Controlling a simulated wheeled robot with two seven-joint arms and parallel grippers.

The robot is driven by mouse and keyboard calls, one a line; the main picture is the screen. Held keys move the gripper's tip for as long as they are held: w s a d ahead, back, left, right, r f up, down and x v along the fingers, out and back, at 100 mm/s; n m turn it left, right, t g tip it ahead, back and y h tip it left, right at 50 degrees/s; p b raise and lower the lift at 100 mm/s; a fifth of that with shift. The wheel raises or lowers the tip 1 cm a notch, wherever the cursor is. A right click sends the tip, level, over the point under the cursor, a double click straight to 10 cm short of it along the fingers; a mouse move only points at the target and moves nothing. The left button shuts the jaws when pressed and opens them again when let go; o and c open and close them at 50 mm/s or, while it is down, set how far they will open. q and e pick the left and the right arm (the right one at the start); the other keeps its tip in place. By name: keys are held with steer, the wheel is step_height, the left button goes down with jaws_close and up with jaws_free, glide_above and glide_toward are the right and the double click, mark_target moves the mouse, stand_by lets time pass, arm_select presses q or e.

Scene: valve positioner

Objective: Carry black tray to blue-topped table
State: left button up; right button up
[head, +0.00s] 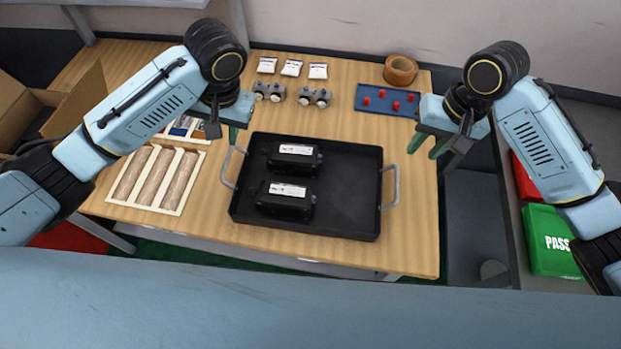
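The black tray (345,205) lies on a wooden table (415,240), with a grey handle on its left side and another on its right. Two black boxes with white labels, a rear one (292,168) and a front one (283,211), lie in its left half. My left gripper (222,132) is above and behind the tray's left handle (229,170), apart from it. My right gripper (426,150) is open and empty, above and behind the right handle (394,188). The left fingers are partly hidden. No blue-topped table is clearly visible.
Grey fittings (315,97), white packets (291,68), a tape roll (400,70) and a blue plate with red parts (388,100) stand behind the tray. A compartmented holder (155,180) is at left. A green PASS bin (552,241) is at right.

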mark_target(225, 164)
steer(key=shift+s+f, duration=0.1)
